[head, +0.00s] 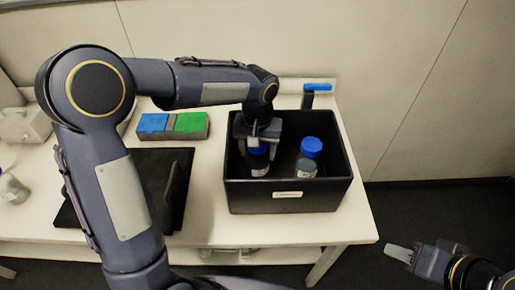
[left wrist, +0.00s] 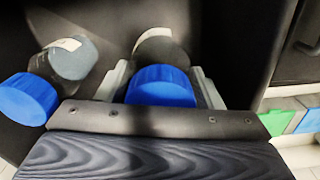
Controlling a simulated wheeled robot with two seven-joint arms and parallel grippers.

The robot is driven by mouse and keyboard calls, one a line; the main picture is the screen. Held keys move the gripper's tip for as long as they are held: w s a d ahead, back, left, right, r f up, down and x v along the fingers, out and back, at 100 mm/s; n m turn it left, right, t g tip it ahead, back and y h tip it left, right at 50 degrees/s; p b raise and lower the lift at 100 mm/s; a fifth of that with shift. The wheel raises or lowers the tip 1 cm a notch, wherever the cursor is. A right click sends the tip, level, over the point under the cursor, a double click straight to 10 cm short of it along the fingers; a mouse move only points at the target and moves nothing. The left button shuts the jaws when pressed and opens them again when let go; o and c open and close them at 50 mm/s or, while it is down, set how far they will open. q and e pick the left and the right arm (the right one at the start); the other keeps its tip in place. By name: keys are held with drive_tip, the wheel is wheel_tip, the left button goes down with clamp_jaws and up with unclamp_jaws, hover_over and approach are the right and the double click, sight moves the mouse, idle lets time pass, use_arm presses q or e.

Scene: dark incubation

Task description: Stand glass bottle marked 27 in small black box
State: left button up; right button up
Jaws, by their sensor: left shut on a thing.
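The black box (head: 240,195) stands on the bench with a small white label on its front. My left gripper (head: 258,143) reaches down into it and is shut on a blue-capped bottle (head: 260,168). In the left wrist view the cap of this held bottle (left wrist: 160,88) sits between the fingers. It looks about upright; I cannot tell whether it touches the box floor. A second blue-capped bottle (head: 306,168) stands to its right in the box, and it also shows in the left wrist view (left wrist: 70,60). The numbers are unreadable. My right gripper (head: 420,254) is away from the bench, at lower right.
A rack with blue and green blocks (head: 172,126) lies left of the box. A dark flat tray or device (head: 180,170) lies nearer, partly behind my left arm. A blue-topped item (head: 317,88) stands behind the box. Another bottle (head: 12,188) is at far left.

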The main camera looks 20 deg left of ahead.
use_arm(q)
drive_tip(key=shift+f+b, duration=0.55)
drive_tip(key=shift+f, duration=0.3)
drive_tip(key=o, duration=1.5)
drive_tip(key=shift+r, duration=0.1)
wheel_tip(320, 180, up, 8)
drive_tip(key=shift+f, duration=0.1)
